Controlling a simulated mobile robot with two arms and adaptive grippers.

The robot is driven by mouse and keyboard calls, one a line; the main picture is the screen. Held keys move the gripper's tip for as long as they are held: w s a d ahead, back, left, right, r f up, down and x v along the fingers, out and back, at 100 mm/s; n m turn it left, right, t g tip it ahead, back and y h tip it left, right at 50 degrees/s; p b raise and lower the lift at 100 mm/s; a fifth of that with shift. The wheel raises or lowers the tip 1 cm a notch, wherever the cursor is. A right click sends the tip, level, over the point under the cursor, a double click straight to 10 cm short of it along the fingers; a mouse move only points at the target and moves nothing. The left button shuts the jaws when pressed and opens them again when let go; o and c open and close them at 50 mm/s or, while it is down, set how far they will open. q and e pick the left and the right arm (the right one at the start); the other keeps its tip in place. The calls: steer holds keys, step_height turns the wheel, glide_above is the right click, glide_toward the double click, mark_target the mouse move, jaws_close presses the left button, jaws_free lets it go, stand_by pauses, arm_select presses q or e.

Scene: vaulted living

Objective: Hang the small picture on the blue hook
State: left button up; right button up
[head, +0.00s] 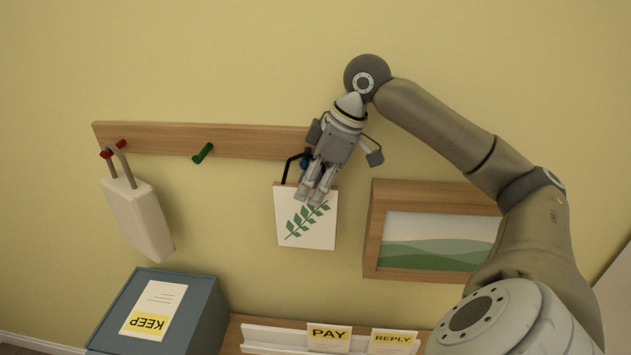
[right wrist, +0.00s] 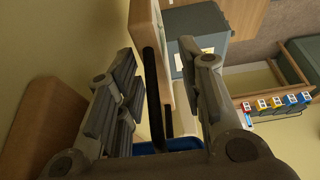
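The small picture (head: 296,240), a white panel with a green leaf sprig, is upright below the right end of the wooden rack. Its black hanging loop (head: 287,166) rises to the blue hook (head: 304,164), which my right gripper (head: 316,196) partly covers. The loop's top is at the hook; whether it rests on it is hard to tell. In the right wrist view, the black loop (right wrist: 154,85) stands between my parted fingers, with a gap on each side, and the blue hook (right wrist: 170,146) is just beyond. My left gripper is out of view.
The rack (head: 240,140) also has a green hook (head: 203,153) and a red hook (head: 118,147), where a white bag-like object (head: 138,215) hangs. A framed landscape (head: 435,195) is close at right. Below are a blue-grey box (head: 200,310) and a card shelf (head: 270,338).

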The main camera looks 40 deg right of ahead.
steer(key=shift+d+r, duration=0.15)
steer(key=shift+r, duration=0.4)
steer(key=v, duration=1.1)
steer(key=shift+s, duration=0.15)
